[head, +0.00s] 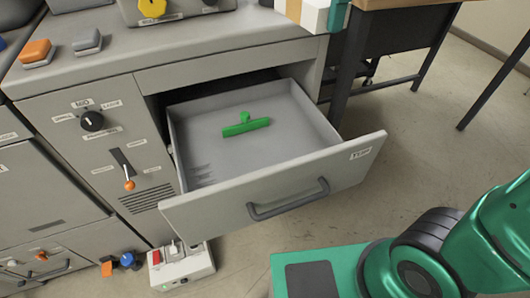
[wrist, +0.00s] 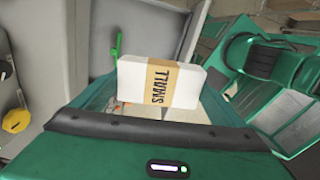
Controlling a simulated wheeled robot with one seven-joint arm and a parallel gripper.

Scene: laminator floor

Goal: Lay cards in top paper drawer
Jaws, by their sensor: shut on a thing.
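A pack of white cards (wrist: 190,85) with a tan band marked "SMALL" is in my gripper (wrist: 160,105), which is shut on it. The fingertips are mostly hidden behind the pack in the wrist view. In the head view the pack (head: 312,16) is cut off by the top edge, with a teal part beside it, above and behind the drawer. The paper drawer (head: 345,168) is pulled well out, with a dark bar handle on its front. A green T-shaped tool (head: 245,126) lies on its floor; the rest of the floor looks bare.
The grey machine top (head: 200,35) holds an orange button block (head: 36,52) and a yellow knob (head: 152,7). A dark-legged table (head: 400,5) stands behind right. A white box with a red switch (head: 182,268) is on the floor below the drawer.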

